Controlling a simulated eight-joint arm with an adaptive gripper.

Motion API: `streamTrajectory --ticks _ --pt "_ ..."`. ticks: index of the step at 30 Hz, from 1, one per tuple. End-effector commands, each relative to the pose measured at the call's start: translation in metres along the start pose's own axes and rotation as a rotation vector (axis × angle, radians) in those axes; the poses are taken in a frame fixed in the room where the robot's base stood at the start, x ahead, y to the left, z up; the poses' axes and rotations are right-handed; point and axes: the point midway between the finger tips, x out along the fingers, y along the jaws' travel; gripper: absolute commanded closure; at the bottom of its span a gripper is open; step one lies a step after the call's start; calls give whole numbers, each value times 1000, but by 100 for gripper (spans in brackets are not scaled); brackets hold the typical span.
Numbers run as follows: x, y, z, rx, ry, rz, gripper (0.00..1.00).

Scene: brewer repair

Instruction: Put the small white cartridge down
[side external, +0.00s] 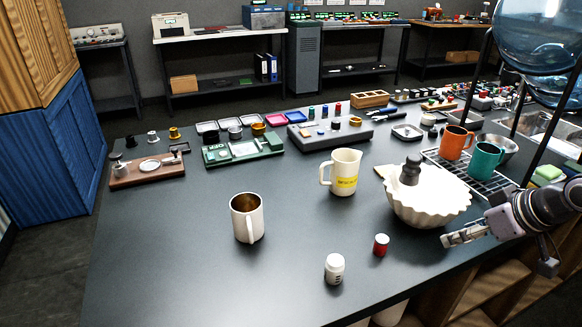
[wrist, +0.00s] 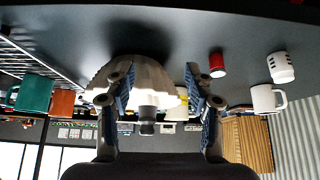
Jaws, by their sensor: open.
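The small white cartridge (side external: 334,268) stands upright on the dark table near its front edge, apart from my gripper. It also shows in the upside-down wrist view (wrist: 281,67) at the right. A red-and-white cartridge (side external: 381,244) stands behind and to the right of it, and shows in the wrist view (wrist: 217,65). My gripper (side external: 448,239) is at the right, by the front of the scalloped white bowl (side external: 428,208). In the wrist view my gripper (wrist: 160,84) has its fingers spread wide with nothing held; the bowl (wrist: 150,72) shows beyond them.
A white mug (side external: 247,218) and a pitcher (side external: 343,172) stand mid-table. A grey grinder-like piece (side external: 410,170) stands in the bowl. Orange (side external: 456,142) and teal (side external: 484,160) mugs sit on a wire rack at right. The left front of the table is clear.

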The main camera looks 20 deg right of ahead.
Motion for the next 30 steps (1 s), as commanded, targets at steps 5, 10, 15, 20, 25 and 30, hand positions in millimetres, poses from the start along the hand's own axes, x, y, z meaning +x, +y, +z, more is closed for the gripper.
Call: streamTrajectory --ticks 5,10,15,20,25,30 --pt "2 8 7 40 24 17 53" --pt "2 8 7 39 24 16 53" --pt "2 7 7 38 23 15 53" --pt "5 1 5 28 16 18 53" --pt "18 -23 -1 -1 7 46 53" --pt "31 -59 -11 -25 41 92 53"
